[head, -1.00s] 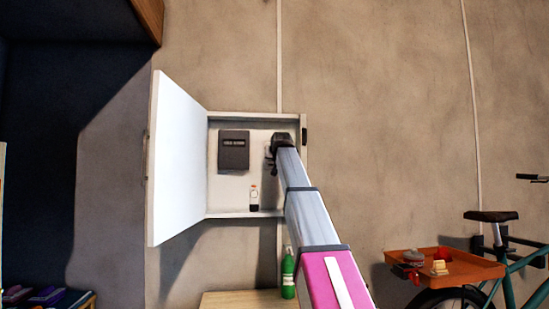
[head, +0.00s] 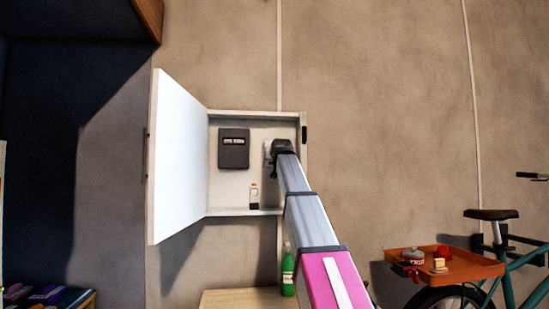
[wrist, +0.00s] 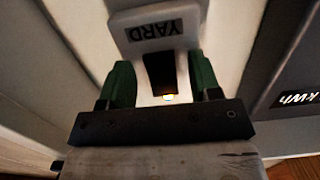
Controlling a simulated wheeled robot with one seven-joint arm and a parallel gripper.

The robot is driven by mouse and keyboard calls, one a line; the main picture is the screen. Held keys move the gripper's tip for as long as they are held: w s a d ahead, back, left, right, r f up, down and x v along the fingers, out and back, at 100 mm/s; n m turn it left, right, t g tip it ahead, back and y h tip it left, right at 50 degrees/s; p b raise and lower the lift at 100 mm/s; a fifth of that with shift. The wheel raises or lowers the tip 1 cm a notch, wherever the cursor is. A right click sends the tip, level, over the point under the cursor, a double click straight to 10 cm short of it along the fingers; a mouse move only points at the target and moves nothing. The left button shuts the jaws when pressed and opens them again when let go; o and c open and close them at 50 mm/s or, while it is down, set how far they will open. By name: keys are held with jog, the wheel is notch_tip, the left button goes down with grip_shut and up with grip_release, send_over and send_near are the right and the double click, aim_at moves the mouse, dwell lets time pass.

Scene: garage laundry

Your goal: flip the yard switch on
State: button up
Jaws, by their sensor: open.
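The yard switch (wrist: 157,28) is a pale housing with a "YARD" label, which reads upside down in the wrist view. A dark slot or lever area shows below the label, with a small bright orange-white spot at its lower end. My gripper (wrist: 160,82) is open, with one green finger on each side of the switch's dark part. I cannot tell whether the fingers touch it. In the head view my gripper (head: 281,149) is inside the open wall cabinet (head: 238,213), at its right side, and covers most of the switch. The lever's position is unclear.
The cabinet's white door (head: 178,155) stands open to the left. A dark grey meter (head: 233,150) hangs left of my gripper, and a small bottle (head: 254,197) stands below. A green bottle (head: 288,273) stands on a wooden surface. A bicycle (head: 510,268) with an orange tray is at right.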

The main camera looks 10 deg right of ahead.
jog(key=shift+s, duration=0.1)
jog(key=s+r, duration=0.1)
jog(key=s, duration=0.9)
jog(key=shift+s, duration=0.3)
